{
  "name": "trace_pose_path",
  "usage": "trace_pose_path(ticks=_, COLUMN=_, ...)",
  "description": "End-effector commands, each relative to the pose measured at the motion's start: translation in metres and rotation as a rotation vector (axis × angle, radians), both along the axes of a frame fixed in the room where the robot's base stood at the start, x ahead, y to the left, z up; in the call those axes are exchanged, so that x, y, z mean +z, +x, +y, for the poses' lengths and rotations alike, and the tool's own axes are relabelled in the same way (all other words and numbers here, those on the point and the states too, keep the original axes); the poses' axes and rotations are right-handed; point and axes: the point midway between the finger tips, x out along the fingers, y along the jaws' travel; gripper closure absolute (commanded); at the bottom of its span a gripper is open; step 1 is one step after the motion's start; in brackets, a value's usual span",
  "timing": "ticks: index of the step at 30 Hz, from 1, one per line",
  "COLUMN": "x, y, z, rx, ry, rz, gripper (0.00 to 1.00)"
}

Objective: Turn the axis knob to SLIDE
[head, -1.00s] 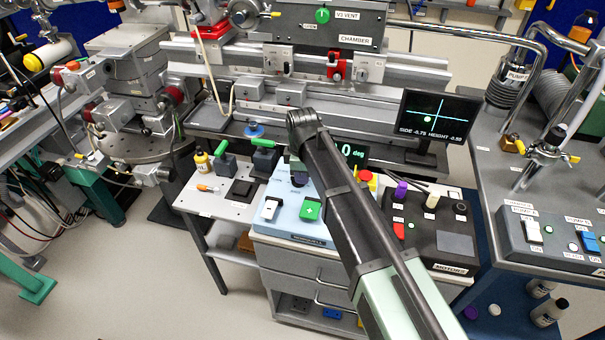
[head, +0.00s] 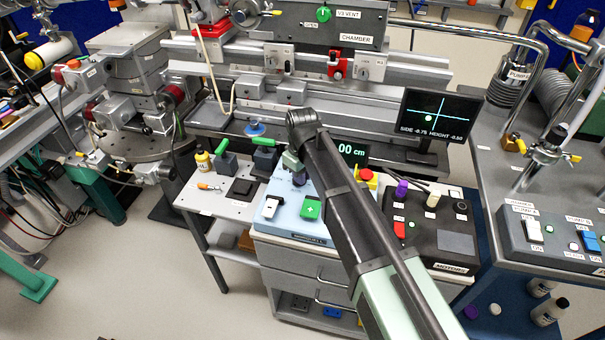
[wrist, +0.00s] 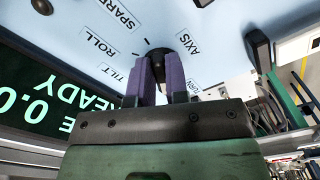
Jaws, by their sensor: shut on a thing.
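The axis knob (wrist: 155,52) is dark and round, on the light blue panel (wrist: 75,15). In the wrist view my gripper (wrist: 157,68) has its purple fingers closed on it from both sides. The knob's pointer is hidden by the fingers. In the head view my gripper (head: 296,172) is over the back of the blue console, largely behind my arm.
A red button (head: 365,175) is right of the knob, beside the black motors box (head: 430,230). A monitor (head: 440,122) shows SIDE -0.75, HEIGHT -0.50.

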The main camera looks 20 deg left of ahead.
Motion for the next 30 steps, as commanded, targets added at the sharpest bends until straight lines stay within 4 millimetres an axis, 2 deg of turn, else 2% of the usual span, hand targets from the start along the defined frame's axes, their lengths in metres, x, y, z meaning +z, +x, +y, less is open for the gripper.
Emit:
trace_pose_path(ticks=16, x=-0.0002, y=-0.0006, z=0.0001, rx=-0.030, ry=0.000, rz=0.001, gripper=1.00)
trace_pose_path(ticks=17, x=-0.0002, y=-0.0006, z=0.0001, rx=-0.030, ry=0.000, rz=0.001, gripper=0.81)
trace_pose_path(ticks=21, x=-0.0002, y=-0.0005, z=0.0001, rx=-0.030, ry=0.000, rz=0.000, gripper=0.60)
trace_pose_path(ticks=30, x=0.0028, y=-0.0004, z=0.0002, rx=-0.030, ry=0.000, rz=0.000, gripper=0.60)
